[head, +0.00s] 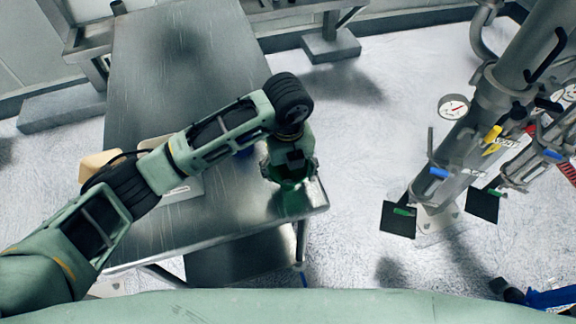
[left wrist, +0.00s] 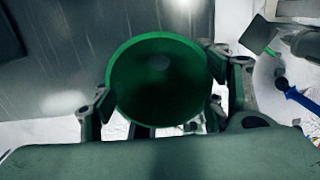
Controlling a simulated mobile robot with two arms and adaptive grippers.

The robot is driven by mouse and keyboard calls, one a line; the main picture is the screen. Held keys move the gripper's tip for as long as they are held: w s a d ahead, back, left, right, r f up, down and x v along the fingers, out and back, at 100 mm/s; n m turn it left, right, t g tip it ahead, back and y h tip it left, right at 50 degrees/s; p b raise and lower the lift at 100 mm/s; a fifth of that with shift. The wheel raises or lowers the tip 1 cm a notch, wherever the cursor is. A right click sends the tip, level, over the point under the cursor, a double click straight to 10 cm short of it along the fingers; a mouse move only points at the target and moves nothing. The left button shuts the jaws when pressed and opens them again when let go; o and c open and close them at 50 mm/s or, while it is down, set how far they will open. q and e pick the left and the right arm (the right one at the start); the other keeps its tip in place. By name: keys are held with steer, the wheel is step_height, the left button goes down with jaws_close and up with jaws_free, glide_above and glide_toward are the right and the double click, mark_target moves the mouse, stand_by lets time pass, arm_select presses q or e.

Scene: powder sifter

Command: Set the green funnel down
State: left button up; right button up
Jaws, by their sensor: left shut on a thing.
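The green funnel (head: 293,184) is in my left gripper (head: 288,172), at the right front corner of the metal table (head: 175,75). The arm and gripper hide most of the funnel in the head view. In the left wrist view I look into the round mouth of the funnel (left wrist: 155,82), with the gripper's fingers closed on both sides of it. I cannot tell whether the funnel touches the table or hangs above it. My right gripper is not in view.
A tan object (head: 93,165) and a pale tray (head: 185,190) lie on the table, partly behind my arm. A small blue thing (head: 243,152) shows beyond the arm. The table's far part is clear. Metal pipework with a gauge (head: 453,107) stands at the right.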

arm_select(q)
steer(key=shift+f, duration=0.15)
steer(key=o, duration=1.2)
steer(key=shift+c, duration=0.2)
steer(key=shift+r, duration=0.65)
steer(key=shift+s+r+b, duration=0.15)
steer(key=shift+r+b, duration=0.65)
steer(key=shift+r, duration=2)
steer(key=shift+s+r+b, duration=0.15)
steer(key=shift+r+b, duration=0.65)
steer(key=shift+r, duration=1.95)
